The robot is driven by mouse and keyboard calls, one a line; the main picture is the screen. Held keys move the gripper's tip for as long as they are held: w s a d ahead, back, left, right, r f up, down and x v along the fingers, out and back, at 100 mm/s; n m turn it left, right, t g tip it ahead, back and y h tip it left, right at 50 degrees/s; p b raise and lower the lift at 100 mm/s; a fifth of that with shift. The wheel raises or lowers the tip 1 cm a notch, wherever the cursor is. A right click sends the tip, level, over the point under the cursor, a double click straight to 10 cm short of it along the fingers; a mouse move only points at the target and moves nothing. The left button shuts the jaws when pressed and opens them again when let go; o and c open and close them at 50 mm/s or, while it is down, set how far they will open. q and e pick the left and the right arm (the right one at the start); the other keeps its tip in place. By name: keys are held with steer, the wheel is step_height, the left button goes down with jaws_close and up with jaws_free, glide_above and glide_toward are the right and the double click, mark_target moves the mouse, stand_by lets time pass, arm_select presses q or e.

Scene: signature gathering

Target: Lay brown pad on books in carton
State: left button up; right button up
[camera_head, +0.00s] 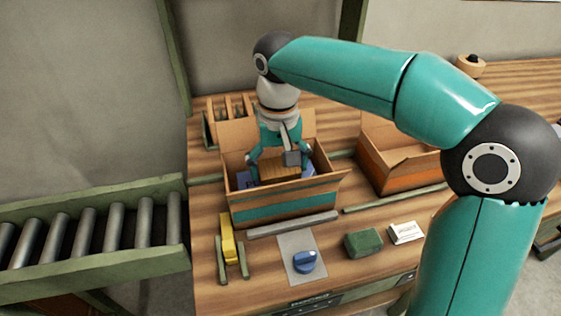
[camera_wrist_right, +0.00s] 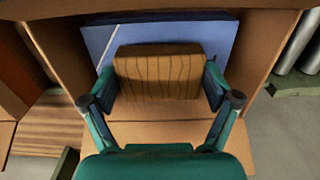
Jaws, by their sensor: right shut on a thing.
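The open carton (camera_head: 285,206) with a teal band stands on the wooden bench, its flaps spread. Blue books (camera_head: 247,180) lie inside it; in the right wrist view their blue cover (camera_wrist_right: 180,35) shows behind the pad. The brown pad (camera_head: 280,169), ribbed with dark lines, is inside the carton over the books. My right gripper (camera_head: 278,163) reaches down into the carton and is shut on the pad, with a finger at each side of it (camera_wrist_right: 158,85). I cannot tell whether the pad touches the books. My left gripper is not in view.
A second carton (camera_head: 385,172) with an orange band stands to the right. A roller conveyor (camera_head: 90,230) is at the left. In front lie a grey bar (camera_head: 293,224), a yellow tool (camera_head: 228,240), a blue-knobbed item (camera_head: 305,261), a green block (camera_head: 363,243) and white cards (camera_head: 406,232).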

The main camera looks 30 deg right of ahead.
steer(key=shift+f+b, duration=0.4)
steer(key=shift+f, duration=0.35)
stand_by(0.3)
steer(key=o, duration=0.7)
steer(key=shift+r, duration=0.15)
step_height(320, 180, up, 17)
steer(key=p, duration=1.6)
